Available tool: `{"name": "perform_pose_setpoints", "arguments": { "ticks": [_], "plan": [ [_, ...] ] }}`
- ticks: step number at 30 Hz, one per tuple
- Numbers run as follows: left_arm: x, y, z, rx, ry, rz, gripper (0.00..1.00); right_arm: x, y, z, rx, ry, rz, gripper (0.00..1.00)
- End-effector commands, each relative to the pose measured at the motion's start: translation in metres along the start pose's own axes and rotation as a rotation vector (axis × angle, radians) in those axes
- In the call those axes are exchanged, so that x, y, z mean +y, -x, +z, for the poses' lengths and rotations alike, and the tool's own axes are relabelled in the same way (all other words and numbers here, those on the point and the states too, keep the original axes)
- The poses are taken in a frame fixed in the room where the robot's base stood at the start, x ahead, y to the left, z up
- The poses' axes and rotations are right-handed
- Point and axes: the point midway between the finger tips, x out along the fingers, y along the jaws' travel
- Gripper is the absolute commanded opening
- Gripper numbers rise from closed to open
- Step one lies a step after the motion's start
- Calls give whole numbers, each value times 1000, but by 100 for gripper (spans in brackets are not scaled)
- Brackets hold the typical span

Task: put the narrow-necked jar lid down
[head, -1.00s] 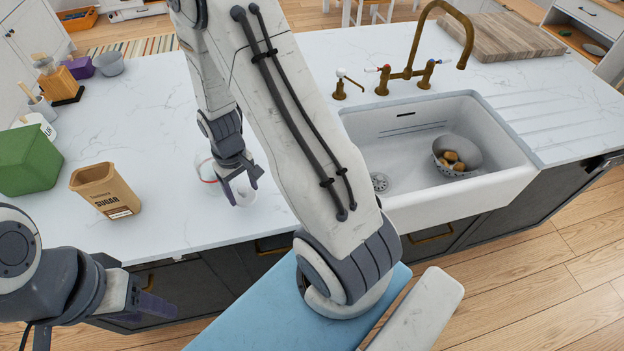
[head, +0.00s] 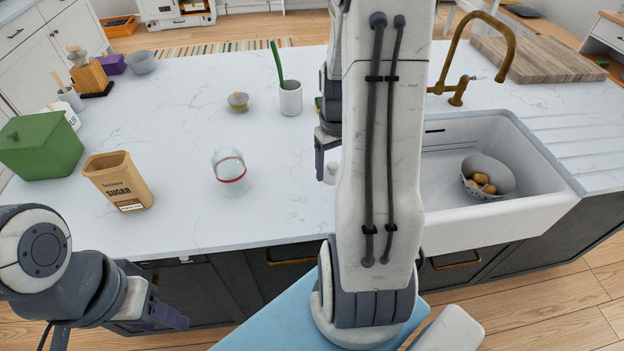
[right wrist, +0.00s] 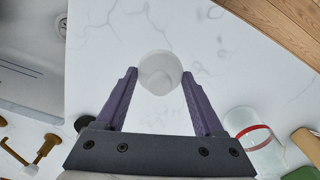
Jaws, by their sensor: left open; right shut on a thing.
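The narrow-necked jar lid (right wrist: 160,72) is a small, round, whitish piece between the fingertips of my right gripper (right wrist: 160,76) in the right wrist view. The gripper is shut on it. In the head view the lid (head: 331,173) shows as a small white shape beside the purple finger of that gripper (head: 325,164), partly hidden by my arm. I cannot tell whether it touches the counter. A clear glass jar with a red band (head: 230,173) stands to the left, apart from it. It also shows in the right wrist view (right wrist: 262,150). My left gripper (head: 168,316) is open and empty, low at the left.
A sugar box (head: 119,181) and green container (head: 41,146) stand on the left of the white counter (head: 220,222). A cup (head: 290,98) and a small bowl (head: 238,101) stand further back. The sink (head: 515,215) is on the right. The front counter around the jar is clear.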

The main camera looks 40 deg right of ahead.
Motion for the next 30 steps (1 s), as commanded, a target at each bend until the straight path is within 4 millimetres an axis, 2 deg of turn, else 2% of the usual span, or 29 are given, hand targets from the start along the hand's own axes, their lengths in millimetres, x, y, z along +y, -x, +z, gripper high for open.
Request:
{"name": "perform_pose_setpoints", "arguments": {
  "ticks": [3, 9, 21, 30],
  "plan": [
    [1, 8, 0, 0, 1, 0, 50, -18, -14, -19, -3, 6, -1, 17],
    [1, 12, -1, 0, 1, 0, 50, -33, -29, -37, 0, 1, 0, 17],
    [2, 21, -1, 0, 1, 0, 50, -34, -70, -38, 0, -2, 0, 17],
    [1, 19, -1, 0, 1, 0, 50, -34, -72, -39, 2, -2, 1, 17]
  ]
}}
